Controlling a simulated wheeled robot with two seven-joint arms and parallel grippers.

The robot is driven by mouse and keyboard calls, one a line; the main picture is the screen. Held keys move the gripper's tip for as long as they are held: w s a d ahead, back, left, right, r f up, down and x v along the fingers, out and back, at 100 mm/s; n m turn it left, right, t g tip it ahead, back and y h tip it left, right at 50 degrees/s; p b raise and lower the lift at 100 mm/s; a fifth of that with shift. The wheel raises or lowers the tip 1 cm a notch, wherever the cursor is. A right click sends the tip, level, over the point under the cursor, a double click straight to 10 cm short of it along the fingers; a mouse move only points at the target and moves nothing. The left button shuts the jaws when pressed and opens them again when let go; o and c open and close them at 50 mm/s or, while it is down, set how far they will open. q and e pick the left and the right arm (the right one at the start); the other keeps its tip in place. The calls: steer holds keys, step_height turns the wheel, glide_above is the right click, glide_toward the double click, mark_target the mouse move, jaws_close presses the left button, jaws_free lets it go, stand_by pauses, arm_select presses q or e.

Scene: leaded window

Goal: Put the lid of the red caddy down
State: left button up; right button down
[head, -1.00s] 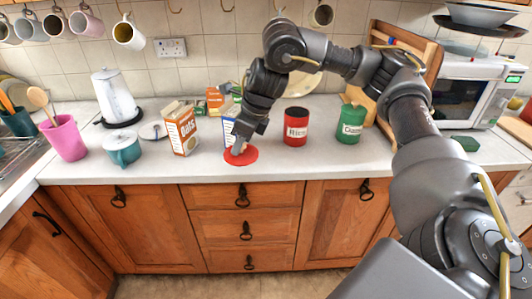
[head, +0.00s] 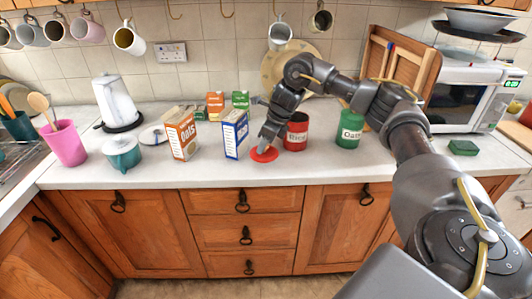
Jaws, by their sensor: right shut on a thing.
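The red caddy (head: 298,134), labelled "Rice", stands upright on the worktop with its top uncovered. Its red lid (head: 264,154) is at the worktop's front part, just left of the caddy. My right gripper (head: 265,147) points down and is shut on the lid from above. The lid looks flat and very low; I cannot tell whether it touches the worktop. The fingers hide part of the lid. My left gripper is not in view.
A blue box (head: 235,135) stands just left of the lid, with an oats carton (head: 183,137) beyond it. A green caddy (head: 349,130) stands to the right. The worktop (head: 320,165) is clear along the front edge. Mugs hang above.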

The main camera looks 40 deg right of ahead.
mark_target(267, 150)
steer(key=shift+d+f, duration=0.3)
steer(key=shift+f, duration=0.05)
steer(key=f, duration=0.1)
steer(key=f+p, duration=0.1)
steer(key=f, duration=0.1)
steer(key=shift+w+d, duration=0.2)
steer(key=shift+d, duration=0.15)
steer(key=shift+f, duration=0.45)
steer(key=c, duration=1.1)
jaws_free()
steer(key=shift+f, duration=0.15)
